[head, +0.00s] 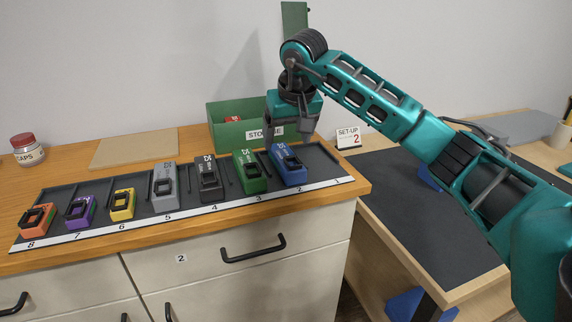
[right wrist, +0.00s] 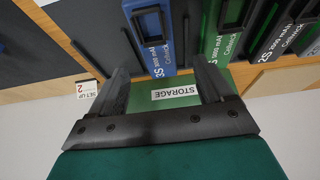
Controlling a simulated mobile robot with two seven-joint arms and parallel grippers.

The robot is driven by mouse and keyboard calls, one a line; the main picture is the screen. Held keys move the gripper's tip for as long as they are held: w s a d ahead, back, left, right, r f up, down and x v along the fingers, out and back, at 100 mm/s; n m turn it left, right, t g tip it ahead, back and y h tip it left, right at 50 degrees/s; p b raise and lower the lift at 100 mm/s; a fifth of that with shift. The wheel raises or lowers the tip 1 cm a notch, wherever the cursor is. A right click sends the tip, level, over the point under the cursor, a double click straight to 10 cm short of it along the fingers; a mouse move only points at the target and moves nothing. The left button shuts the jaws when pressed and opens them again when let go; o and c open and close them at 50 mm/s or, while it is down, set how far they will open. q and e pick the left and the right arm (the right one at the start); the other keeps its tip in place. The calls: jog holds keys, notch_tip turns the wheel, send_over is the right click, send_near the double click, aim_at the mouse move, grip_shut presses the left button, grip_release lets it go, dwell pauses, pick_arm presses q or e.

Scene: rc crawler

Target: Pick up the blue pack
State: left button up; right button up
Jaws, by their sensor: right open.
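The blue pack (head: 288,165) lies in the numbered rack near its right end, by numbers 2 and 1. My left gripper is in neither view.
A green pack (head: 249,171) sits close left of the blue one, then a black pack (head: 208,178), a grey pack (head: 164,187) and several smaller ones. The green storage box (head: 226,136) stands behind. A set-up sign (head: 348,137) stands right.

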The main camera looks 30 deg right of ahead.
aim_at(287, 153)
jog(key=x, duration=0.2)
jog(key=s+x, duration=0.1)
jog(key=x, duration=0.1)
jog(key=shift+w+f+b, duration=0.15)
jog(key=shift+f+b, duration=0.25)
jog(key=shift+w+f, duration=0.2)
jog(key=shift+f, duration=0.25)
jog(key=shift+d, duration=0.1)
jog(key=c, duration=1.3)
jog(key=shift+r, duration=0.1)
jog(key=shift+c, duration=0.4)
jog(key=shift+r, duration=0.1)
